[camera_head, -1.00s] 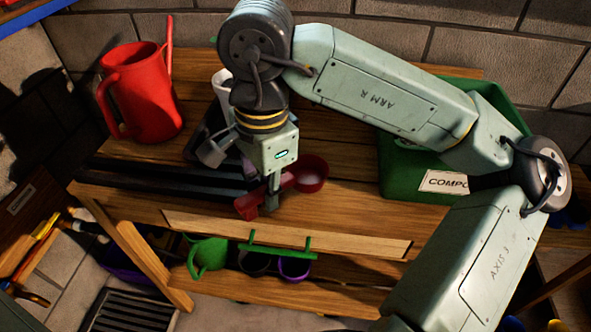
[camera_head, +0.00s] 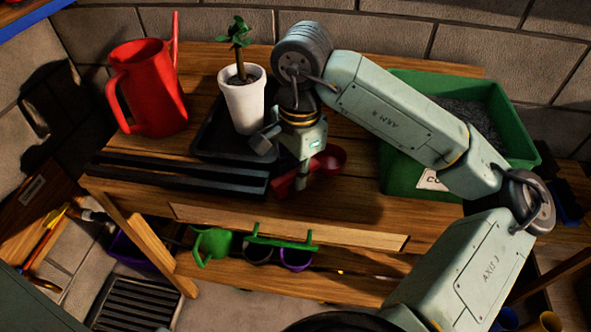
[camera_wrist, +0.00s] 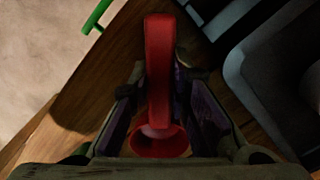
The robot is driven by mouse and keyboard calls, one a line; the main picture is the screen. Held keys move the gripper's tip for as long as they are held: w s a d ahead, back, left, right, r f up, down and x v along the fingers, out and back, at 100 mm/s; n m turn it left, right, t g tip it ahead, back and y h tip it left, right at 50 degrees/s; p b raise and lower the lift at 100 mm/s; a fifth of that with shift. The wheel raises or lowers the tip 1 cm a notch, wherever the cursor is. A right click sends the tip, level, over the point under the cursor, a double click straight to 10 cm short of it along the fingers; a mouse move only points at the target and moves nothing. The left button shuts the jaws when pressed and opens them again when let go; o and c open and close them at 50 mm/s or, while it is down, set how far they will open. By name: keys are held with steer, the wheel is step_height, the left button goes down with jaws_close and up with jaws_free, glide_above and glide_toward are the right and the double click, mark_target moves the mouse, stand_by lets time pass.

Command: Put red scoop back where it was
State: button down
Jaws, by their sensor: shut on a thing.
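The red scoop (camera_head: 330,158) is in my gripper (camera_head: 298,183), over the wooden bench top near its front edge. Its round bowl points to the back right and its handle sticks out to the front left. In the wrist view, the scoop (camera_wrist: 158,65) runs up the middle between the two fingers of my gripper (camera_wrist: 156,105), which are shut on its handle. I cannot tell whether the scoop touches the bench.
A white pot (camera_head: 243,104) with a plant stands on a black tray (camera_head: 208,143) left of my gripper. A red watering can (camera_head: 148,95) stands farther left. A green compost bin (camera_head: 400,172) is on the right. Green and purple items hang under the bench front.

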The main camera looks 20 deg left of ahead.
steer(key=shift+f, duration=0.15)
steer(key=c, duration=1.5)
jaws_free()
steer(key=r+b, duration=0.1)
steer(key=r, duration=1.1)
steer(key=shift+w+d+r+b, duration=0.1)
steer(key=shift+d+r+b, duration=0.1)
steer(key=shift+b, duration=0.15)
